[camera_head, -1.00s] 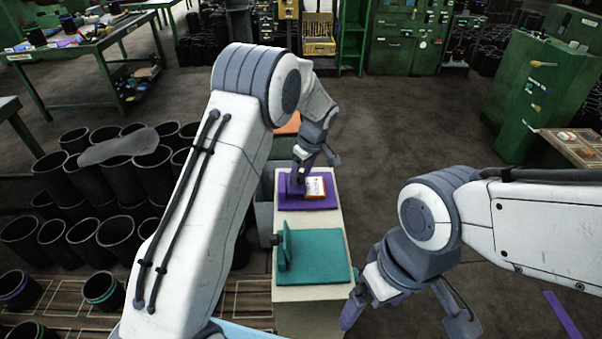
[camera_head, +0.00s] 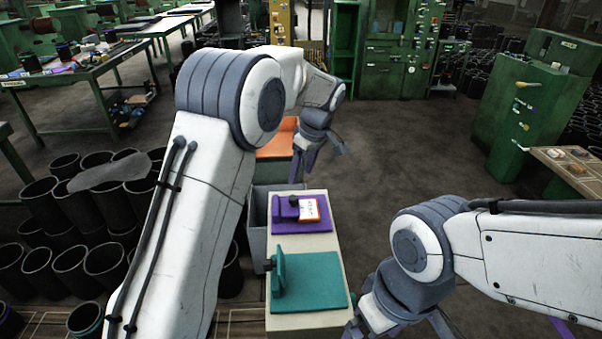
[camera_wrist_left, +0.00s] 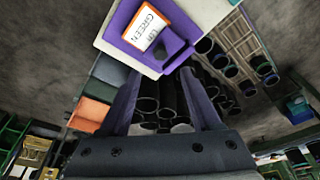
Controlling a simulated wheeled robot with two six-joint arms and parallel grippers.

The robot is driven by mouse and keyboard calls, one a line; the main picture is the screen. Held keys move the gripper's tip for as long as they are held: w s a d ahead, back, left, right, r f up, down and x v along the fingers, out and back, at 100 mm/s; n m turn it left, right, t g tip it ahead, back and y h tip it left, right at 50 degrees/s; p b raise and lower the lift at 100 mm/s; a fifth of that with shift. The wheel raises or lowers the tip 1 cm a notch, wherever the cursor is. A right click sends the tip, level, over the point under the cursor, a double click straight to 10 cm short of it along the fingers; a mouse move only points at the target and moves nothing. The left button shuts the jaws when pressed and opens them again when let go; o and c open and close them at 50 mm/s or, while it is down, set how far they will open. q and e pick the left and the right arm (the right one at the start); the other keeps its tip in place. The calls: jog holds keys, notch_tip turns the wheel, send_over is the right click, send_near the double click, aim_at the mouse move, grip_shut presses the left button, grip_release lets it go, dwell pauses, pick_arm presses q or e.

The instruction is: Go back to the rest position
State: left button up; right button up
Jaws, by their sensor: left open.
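My left gripper (camera_head: 321,158) hangs in the air beyond and above the purple stand (camera_head: 288,227). In the left wrist view its two fingers (camera_wrist_left: 162,100) are spread with nothing between them. An orange-edged card (camera_head: 309,210) lies on the purple stand; its text, partly readable as "GREEN", shows in the left wrist view (camera_wrist_left: 149,28). My right gripper (camera_head: 398,325) is low at the bottom edge, right of the pale bench, partly cut off. Its visible fingers look apart, and I see nothing held.
A teal stand (camera_head: 318,284) sits on the pale bench (camera_head: 335,232) nearer me. A grey bin (camera_head: 258,215) and an orange bin (camera_head: 281,139) stand beside and behind it. Black rubber sleeves (camera_head: 78,210) crowd the left. Open floor (camera_head: 420,150) lies to the right.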

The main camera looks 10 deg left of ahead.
pick_arm(q)
jog(key=s+d+r+m+h, duration=0.15)
jog(key=s+d+m, duration=0.35)
jog(key=s, duration=0.5)
jog(key=s+d+r+m+h, duration=0.15)
jog(key=s+d+m, duration=0.3)
jog(key=s, duration=0.45)
jog(key=s+a+f+m+g, duration=0.1)
jog(key=s+f+m, duration=0.2)
jog(key=s+m, duration=0.7)
jog(key=s, duration=0.8)
jog(key=shift+h, duration=0.3)
jog(key=shift+a, duration=0.1)
